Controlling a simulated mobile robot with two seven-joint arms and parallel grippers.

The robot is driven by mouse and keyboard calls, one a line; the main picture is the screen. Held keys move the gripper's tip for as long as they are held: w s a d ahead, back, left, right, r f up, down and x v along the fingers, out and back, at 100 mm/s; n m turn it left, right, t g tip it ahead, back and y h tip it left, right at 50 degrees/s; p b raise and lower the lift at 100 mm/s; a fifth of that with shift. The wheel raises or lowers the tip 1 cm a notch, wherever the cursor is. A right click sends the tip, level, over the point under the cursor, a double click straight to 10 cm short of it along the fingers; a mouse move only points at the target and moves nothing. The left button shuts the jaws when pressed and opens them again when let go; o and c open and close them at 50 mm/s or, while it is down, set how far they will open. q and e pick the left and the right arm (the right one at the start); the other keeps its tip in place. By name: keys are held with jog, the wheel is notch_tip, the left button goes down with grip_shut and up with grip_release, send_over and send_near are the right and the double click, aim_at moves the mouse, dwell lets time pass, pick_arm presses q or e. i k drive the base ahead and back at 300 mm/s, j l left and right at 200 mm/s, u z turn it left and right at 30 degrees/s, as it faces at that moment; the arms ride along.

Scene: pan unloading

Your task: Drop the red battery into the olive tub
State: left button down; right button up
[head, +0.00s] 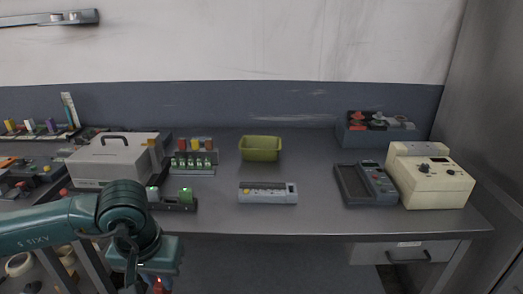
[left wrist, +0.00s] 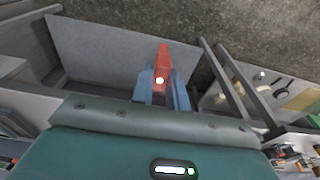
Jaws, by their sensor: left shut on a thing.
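The red battery (left wrist: 162,61) is in my left gripper (left wrist: 165,85), between its two blue fingers in the left wrist view. In the head view my left gripper (head: 158,284) is at the bottom edge, in front of and below the table's front edge, with a bit of red showing at its fingers. The olive tub (head: 260,149) stands upright on the table towards the back, up and to the right of the gripper. No contents are visible in it. My right gripper is in neither view.
A grey carry case (head: 118,163) and a rack with coloured pieces (head: 194,161) stand left of the tub. A grey device (head: 267,192) lies in front of it. A meter (head: 366,184) and cream box (head: 430,178) are right. Bare table (head: 310,160) lies right of the tub.

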aim_at(256, 155)
jog(key=i+j+z, duration=0.15)
jog(key=z, duration=1.2)
jog(key=i+j, duration=0.1)
jog(key=j, duration=0.35)
jog(key=i+j, duration=0.1)
jog(key=j, duration=0.3)
jog(key=i+j, duration=0.15)
jog(key=i, duration=0.35)
